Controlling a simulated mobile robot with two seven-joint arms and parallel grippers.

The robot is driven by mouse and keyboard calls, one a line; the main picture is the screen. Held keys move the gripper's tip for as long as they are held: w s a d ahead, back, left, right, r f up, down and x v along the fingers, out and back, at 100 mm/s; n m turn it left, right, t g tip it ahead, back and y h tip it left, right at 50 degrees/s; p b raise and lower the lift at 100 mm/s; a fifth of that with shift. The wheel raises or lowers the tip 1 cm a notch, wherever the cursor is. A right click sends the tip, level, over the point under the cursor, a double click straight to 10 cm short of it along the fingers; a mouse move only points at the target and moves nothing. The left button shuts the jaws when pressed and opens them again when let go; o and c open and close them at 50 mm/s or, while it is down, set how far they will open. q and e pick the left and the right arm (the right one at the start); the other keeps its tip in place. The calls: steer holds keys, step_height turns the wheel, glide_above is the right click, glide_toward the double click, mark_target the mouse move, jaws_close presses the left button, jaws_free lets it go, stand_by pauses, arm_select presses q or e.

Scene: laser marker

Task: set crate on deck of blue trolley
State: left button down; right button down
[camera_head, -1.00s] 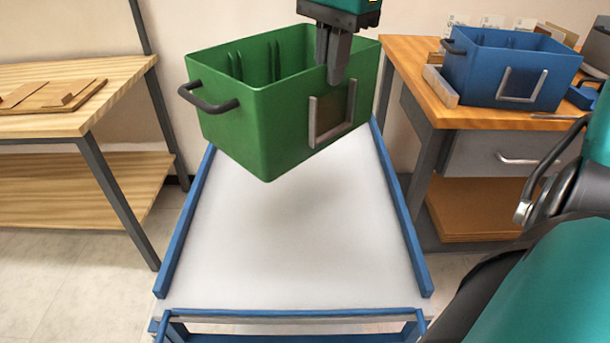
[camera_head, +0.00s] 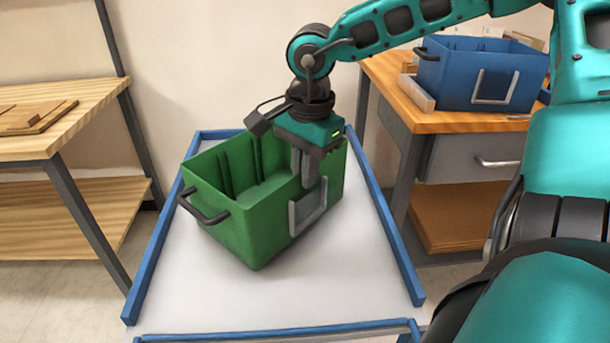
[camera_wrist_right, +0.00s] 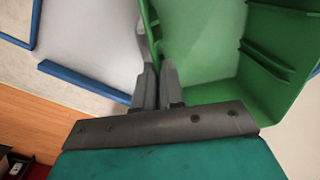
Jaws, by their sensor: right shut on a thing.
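A green crate (camera_head: 235,215) with a dark handle on its left end sits over the white deck (camera_head: 190,290) of the blue-railed trolley. It is turned at an angle to the rails. I cannot tell whether its bottom touches the deck. My right gripper (camera_head: 308,180) is shut on the crate's near right wall, above the grey label frame. In the right wrist view the two fingers (camera_wrist_right: 158,88) pinch the edge of the green wall (camera_wrist_right: 205,50), and the crate's empty inside shows. My left gripper is not in view.
A blue crate (camera_head: 478,75) stands on the wooden workbench (camera_head: 450,122) at right. A wooden table (camera_head: 60,125) with boards on it stands at left. Blue rails (camera_head: 385,225) edge the trolley deck, whose near part is bare.

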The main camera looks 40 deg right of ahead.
steer(key=shift+f, duration=0.35)
steer(key=c, duration=1.2)
jaws_free()
steer(key=shift+c, duration=0.2)
steer(key=shift+r, duration=0.3)
step_height(320, 180, up, 12)
steer(key=p, duration=0.3)
steer(key=shift+s+f, duration=0.25)
steer(key=shift+s, duration=0.2)
